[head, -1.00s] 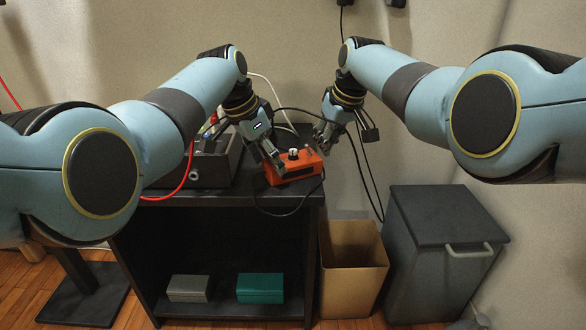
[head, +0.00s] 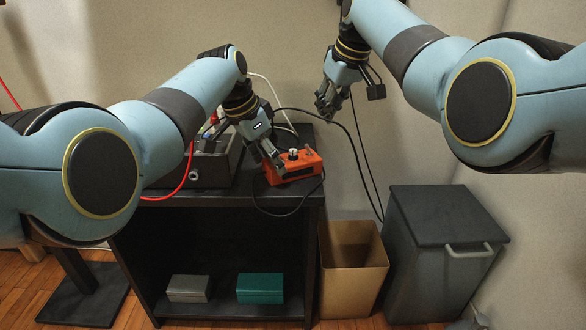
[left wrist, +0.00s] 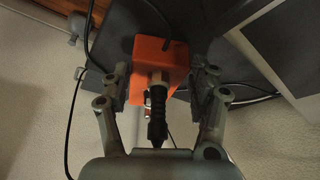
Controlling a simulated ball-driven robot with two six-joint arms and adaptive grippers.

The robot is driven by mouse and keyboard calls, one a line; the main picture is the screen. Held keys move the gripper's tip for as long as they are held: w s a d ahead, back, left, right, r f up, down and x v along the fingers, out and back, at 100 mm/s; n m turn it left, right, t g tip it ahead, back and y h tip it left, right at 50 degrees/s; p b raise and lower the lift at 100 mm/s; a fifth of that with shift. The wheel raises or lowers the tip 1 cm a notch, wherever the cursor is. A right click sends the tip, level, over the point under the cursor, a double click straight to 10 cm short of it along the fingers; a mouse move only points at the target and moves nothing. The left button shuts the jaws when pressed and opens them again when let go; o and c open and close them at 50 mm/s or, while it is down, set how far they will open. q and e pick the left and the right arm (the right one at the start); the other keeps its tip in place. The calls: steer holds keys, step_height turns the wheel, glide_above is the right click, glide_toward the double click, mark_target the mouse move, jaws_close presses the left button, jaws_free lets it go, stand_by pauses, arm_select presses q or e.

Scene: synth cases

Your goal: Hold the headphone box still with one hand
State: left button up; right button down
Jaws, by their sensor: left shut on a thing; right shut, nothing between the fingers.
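The headphone box is a small orange box (head: 305,167) with a knob on top, on the right of the dark cabinet's top. My left gripper (head: 274,164) is shut on its left end. In the left wrist view the orange box (left wrist: 150,52) sits between the two fingers (left wrist: 160,84), and a black plug (left wrist: 157,115) shows in front of it, pointing towards the camera. The fingers hide part of the box's sides. My right gripper (head: 326,108) is shut and empty, raised above and to the right of the box, against the wall.
A dark case (head: 210,168) stands left of the box. Black cables loop over the cabinet's front edge and hang down its right side. An open brown bin (head: 352,275) and a grey lidded bin (head: 440,265) stand to the right. Grey and teal boxes (head: 260,288) lie on the lower shelf.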

arm_select(q)
steer(key=shift+f, duration=0.1)
arm_select(e)
steer(key=shift+r, duration=0.1)
arm_select(q)
steer(key=o, duration=1.5)
steer(key=v, duration=1.2)
steer(key=shift+w, duration=0.1)
step_height(320, 180, up, 10)
steer(key=p, duration=1.1)
arm_select(e)
step_height(320, 180, up, 17)
steer(key=shift+t, duration=0.4)
steer(key=shift+w+f, duration=0.1)
steer(key=shift+f, duration=0.1)
